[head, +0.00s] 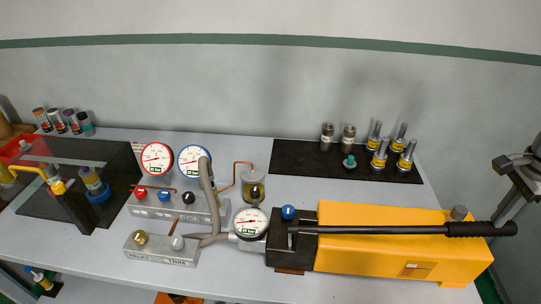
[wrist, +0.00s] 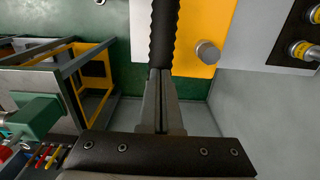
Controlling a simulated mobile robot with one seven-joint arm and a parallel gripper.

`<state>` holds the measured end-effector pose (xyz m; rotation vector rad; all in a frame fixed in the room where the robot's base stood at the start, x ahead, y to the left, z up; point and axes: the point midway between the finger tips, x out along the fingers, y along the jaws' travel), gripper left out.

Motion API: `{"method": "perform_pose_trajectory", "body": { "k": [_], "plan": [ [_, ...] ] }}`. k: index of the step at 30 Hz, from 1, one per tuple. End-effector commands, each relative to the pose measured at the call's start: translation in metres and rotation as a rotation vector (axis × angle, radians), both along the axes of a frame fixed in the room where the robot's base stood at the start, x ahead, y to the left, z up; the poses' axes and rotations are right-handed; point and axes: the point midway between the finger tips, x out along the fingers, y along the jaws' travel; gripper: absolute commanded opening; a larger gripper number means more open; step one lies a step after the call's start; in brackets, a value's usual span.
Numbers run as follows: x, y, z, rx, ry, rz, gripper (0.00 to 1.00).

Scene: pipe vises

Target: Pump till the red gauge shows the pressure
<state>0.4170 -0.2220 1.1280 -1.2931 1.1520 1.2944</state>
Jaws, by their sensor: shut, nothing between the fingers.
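The red-rimmed gauge (head: 157,158) stands at the back left of the bench beside a blue-rimmed gauge (head: 194,161). Its needle is too small to read surely. The orange hand pump (head: 375,258) lies at the front right, with a white dial gauge (head: 251,222) at its left. Its long black lever (head: 400,230) lies low, nearly level along the body, its ridged grip (head: 470,229) past the right end. My gripper (wrist: 162,75) is shut and empty. In the wrist view its fingers point toward the lever grip (wrist: 165,35); whether they touch it I cannot tell.
A manifold block with red, blue and black knobs (head: 165,205) sits below the gauges. A grey hose (head: 209,190) arches near them. A black mat (head: 300,160) with several metal fittings lies behind the pump. A vise (head: 75,205) is at far left.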

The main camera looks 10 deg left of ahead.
Motion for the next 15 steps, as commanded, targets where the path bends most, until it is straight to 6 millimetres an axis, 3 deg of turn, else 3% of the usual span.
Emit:
{"method": "perform_pose_trajectory", "body": {
  "k": [3,15],
  "plan": [
    [0.0000,-0.0019,-0.0122,0.001,0.001,0.000,0.00],
    [0.0002,-0.0033,-0.0140,-0.001,0.000,-0.001,0.00]
  ]
}}
